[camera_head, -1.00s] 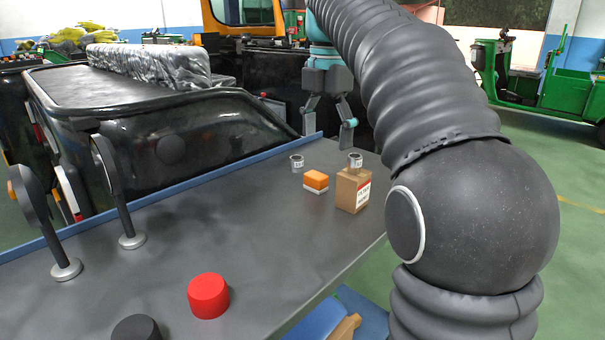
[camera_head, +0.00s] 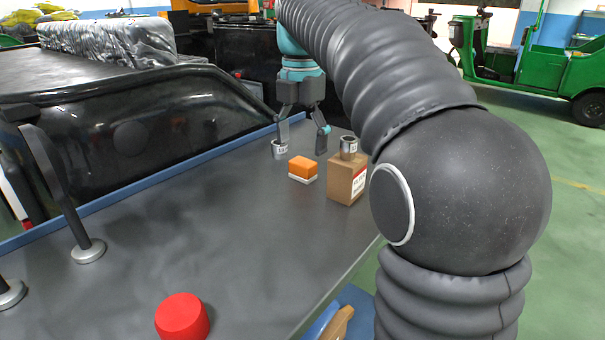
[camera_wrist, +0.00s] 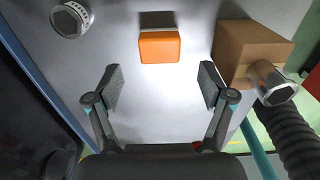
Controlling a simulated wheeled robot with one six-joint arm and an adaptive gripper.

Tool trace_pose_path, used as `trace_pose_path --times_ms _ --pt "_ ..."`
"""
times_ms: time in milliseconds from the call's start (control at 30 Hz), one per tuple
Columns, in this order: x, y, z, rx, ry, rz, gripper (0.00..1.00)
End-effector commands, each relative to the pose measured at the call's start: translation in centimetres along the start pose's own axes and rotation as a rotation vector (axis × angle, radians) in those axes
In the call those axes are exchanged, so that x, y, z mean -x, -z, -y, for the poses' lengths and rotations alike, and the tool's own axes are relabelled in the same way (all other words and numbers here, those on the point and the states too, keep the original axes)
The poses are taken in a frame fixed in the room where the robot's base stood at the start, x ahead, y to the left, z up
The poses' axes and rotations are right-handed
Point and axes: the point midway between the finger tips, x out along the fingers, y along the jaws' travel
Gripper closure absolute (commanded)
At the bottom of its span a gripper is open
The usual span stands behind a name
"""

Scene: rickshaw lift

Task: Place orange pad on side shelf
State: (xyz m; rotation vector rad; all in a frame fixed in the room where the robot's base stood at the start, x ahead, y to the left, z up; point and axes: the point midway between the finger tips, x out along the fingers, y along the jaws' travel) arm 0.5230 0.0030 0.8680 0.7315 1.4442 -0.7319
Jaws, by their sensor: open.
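The orange pad (camera_head: 303,167) is a small orange block with a pale base, lying on the grey table (camera_head: 240,220) left of a cardboard box. In the wrist view the orange pad (camera_wrist: 160,47) lies beyond my fingertips, roughly centred between them. My gripper (camera_head: 303,140) is open and empty, above the table just behind the pad in the head view. Its two fingers also show spread apart in the wrist view (camera_wrist: 160,90). No side shelf can be made out for certain; a blue surface with a wooden piece (camera_head: 338,322) shows partly below the table's front edge.
A cardboard box (camera_head: 345,182) with a metal cylinder (camera_head: 348,147) on top stands right of the pad. Another metal cylinder (camera_head: 279,149) stands to its left. A red cylinder (camera_head: 183,317) and mirror-like stands (camera_head: 87,250) are nearer. A blue rail (camera_head: 150,184) edges the table's back.

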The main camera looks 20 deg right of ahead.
Motion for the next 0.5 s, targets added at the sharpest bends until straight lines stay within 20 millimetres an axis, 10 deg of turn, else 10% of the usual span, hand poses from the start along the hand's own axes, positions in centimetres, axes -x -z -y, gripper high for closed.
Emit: trace_pose_path --times_ms 500 --pt "-5.2 -0.5 0.1 -0.004 0.0 0.0 0.19"
